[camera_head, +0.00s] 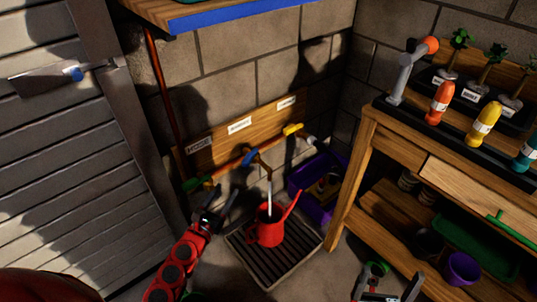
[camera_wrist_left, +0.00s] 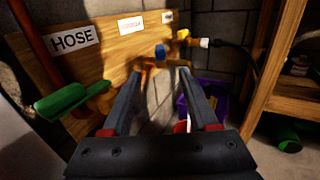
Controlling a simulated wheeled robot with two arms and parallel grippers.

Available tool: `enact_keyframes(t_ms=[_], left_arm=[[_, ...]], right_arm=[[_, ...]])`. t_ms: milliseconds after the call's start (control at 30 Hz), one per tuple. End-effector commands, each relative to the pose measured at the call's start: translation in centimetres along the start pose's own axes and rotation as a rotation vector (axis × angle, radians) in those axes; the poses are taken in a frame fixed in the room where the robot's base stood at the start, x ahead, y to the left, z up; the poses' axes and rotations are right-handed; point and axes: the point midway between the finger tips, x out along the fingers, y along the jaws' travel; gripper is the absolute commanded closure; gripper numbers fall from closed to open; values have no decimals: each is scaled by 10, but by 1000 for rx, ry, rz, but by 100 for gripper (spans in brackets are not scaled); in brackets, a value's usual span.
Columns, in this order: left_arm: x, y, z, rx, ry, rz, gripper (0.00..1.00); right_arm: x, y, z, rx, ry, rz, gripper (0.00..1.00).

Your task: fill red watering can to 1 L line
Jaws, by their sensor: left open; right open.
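The red watering can (camera_head: 268,230) stands upright on a drain grate (camera_head: 290,262) in the head view. A pale stream (camera_head: 269,195) runs down from the blue-handled tap's spout (camera_head: 264,168) into the can's top. The can's water level and 1 L line cannot be made out. The blue tap handle (camera_head: 249,157) also shows ahead of my fingers in the left wrist view (camera_wrist_left: 160,52). My left gripper (camera_head: 221,195) is open and empty, left of the can and short of the blue handle. My right gripper (camera_head: 391,278) is open at the bottom right, away from the can.
A green-handled tap (camera_wrist_left: 62,100) under the HOSE sign is at the left, and a yellow-handled tap (camera_head: 292,129) at the right. A purple crate (camera_head: 318,211) stands behind the can. A wooden workbench (camera_head: 400,150) with bottles and plants limits room on the right.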

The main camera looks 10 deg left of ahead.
Motion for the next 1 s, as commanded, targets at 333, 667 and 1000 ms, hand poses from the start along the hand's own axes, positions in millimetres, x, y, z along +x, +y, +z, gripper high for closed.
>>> enact_keyframes(t_ms=[333,667,1000], left_arm=[[64,-1,2,-4,-2,-2,40],[130,0,0,-7,-3,0,40],[167,-1,-1,-6,1,0,40]], right_arm=[[4,0,-1,0,0,0,0],[-4,0,1,0,0,0,0],[-11,-1,2,0,0,0,0]])
